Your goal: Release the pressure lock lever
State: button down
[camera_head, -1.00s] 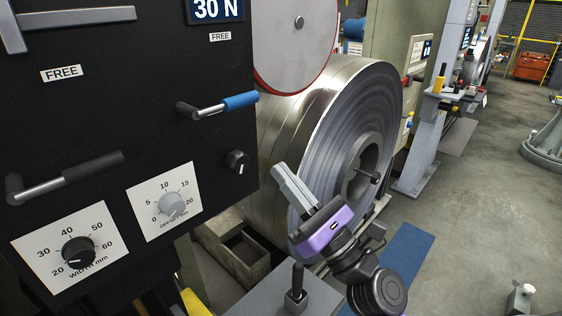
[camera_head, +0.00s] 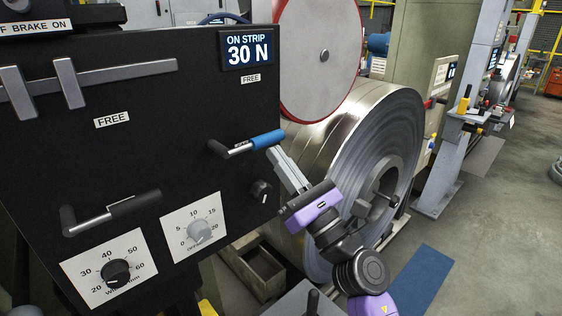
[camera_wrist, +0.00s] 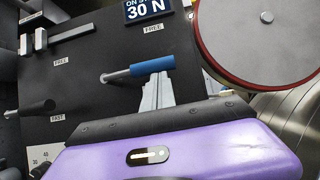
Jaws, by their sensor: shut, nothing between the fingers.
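A lever with a blue grip (camera_head: 267,139) sticks out from the right side of the black panel (camera_head: 160,110), below a FREE label (camera_head: 250,78) and the 30 N display (camera_head: 247,49). Its metal rod points right and slightly up; the blue grip (camera_wrist: 153,66) also shows in the wrist view. My gripper (camera_head: 277,156) is shut and empty, with its grey fingers just below the blue grip; the fingertips (camera_wrist: 155,83) are right under it in the wrist view. I cannot tell whether they touch it. No label naming the lever is readable.
A black-gripped lever (camera_head: 132,204) sits lower left, under another FREE label (camera_head: 112,119). Width (camera_head: 116,272) and offset (camera_head: 200,231) dials and a small black knob (camera_head: 261,191) are below. A steel coil (camera_head: 385,130) and red-rimmed disc (camera_head: 318,60) stand behind, right.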

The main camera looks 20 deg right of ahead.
dwell(0.3)
jog(key=shift+d+r+n+y, duration=0.15)
jog(key=shift+r+n+y, duration=0.2)
jog(key=shift+n, duration=0.35)
jog(key=shift+y, duration=0.25)
jog(key=shift+w+d+r+n+g+y+b, duration=0.1)
jog(key=shift+r+n+g+y+b, duration=0.25)
jog(key=shift+n+y, duration=0.4)
jog(key=shift+d+r+n+g+y+b, duration=0.1)
jog(key=shift+r+n+g+y, duration=0.35)
jog(key=shift+n, duration=0.5)
notch_tip(320, 180, up, 8)
jog(key=a+n+g+y+b, duration=0.2)
jog(key=n+g+y+b, duration=0.2)
jog(key=n+g, duration=0.4)
jog(key=shift+s+a+n+y+b, duration=0.3)
jog(key=shift+n+b, duration=0.6)
jog(key=shift+n, duration=2.5)
jog(key=shift+s, duration=0.1)
